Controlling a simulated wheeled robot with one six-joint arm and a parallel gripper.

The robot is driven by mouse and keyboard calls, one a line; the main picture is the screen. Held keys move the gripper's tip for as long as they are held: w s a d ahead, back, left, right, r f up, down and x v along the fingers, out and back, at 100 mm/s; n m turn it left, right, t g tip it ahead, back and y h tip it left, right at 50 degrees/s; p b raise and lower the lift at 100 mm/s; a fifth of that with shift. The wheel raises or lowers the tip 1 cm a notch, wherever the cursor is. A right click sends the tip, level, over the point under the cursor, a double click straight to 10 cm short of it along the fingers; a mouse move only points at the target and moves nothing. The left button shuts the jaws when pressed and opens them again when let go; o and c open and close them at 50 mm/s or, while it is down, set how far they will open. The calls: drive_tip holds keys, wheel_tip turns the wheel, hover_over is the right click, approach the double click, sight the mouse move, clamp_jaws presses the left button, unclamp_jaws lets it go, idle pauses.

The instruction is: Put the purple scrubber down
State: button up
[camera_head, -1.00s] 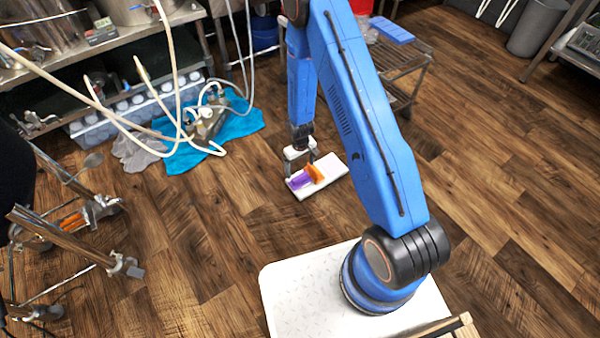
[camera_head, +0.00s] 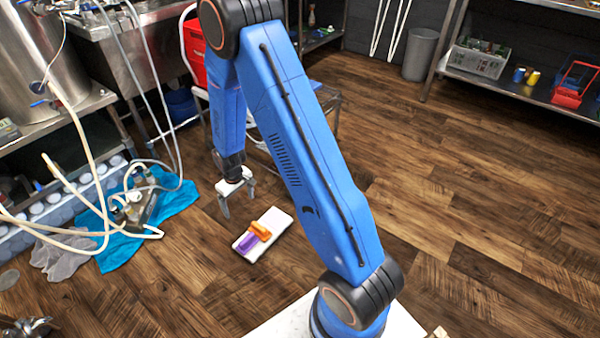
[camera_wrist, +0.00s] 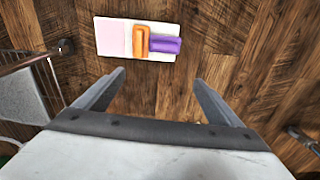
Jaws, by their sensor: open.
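The purple scrubber (camera_head: 247,243) lies on a small white board (camera_head: 276,220) on the wooden floor. An orange piece (camera_head: 260,231) sits directly beside it, touching it or part of it; I cannot tell which. In the wrist view the purple scrubber (camera_wrist: 165,45) and the orange piece (camera_wrist: 141,42) show on the board (camera_wrist: 112,38), beyond the fingertips. My gripper (camera_head: 238,205) is open and empty, above and to the left of the board. Its two spread fingers also show in the wrist view (camera_wrist: 158,78), with bare floor between them.
A teal cloth (camera_head: 135,245) with hoses and metal fittings, and a grey cloth (camera_head: 62,257), lie on the floor at left. A steel sink bench stands behind. A shelf (camera_head: 515,85) holds a crate (camera_head: 478,58) at upper right. The floor at right is clear.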

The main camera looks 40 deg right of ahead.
drive_tip(key=s+d+r+t, duration=0.1)
drive_tip(key=s+r, duration=0.3)
drive_tip(key=r, duration=0.6)
drive_tip(key=s+d+r+m, duration=0.1)
drive_tip(key=s+r, duration=0.2)
drive_tip(key=r, duration=0.6)
drive_tip(key=s+d+r+t, duration=0.15)
drive_tip(key=s+r, duration=0.25)
drive_tip(key=r, duration=0.6)
drive_tip(key=s+d+r+m, duration=0.1)
drive_tip(key=s+r, duration=0.5)
drive_tip(key=s, duration=0.5)
drive_tip(key=s+d+r+m+t, duration=0.1)
drive_tip(key=s+r, duration=0.5)
drive_tip(key=s, duration=0.6)
drive_tip(key=shift+d+r, duration=0.15)
drive_tip(key=shift+d, duration=0.1)
drive_tip(key=shift+s+t, duration=0.1)
drive_tip(key=shift+t, duration=0.15)
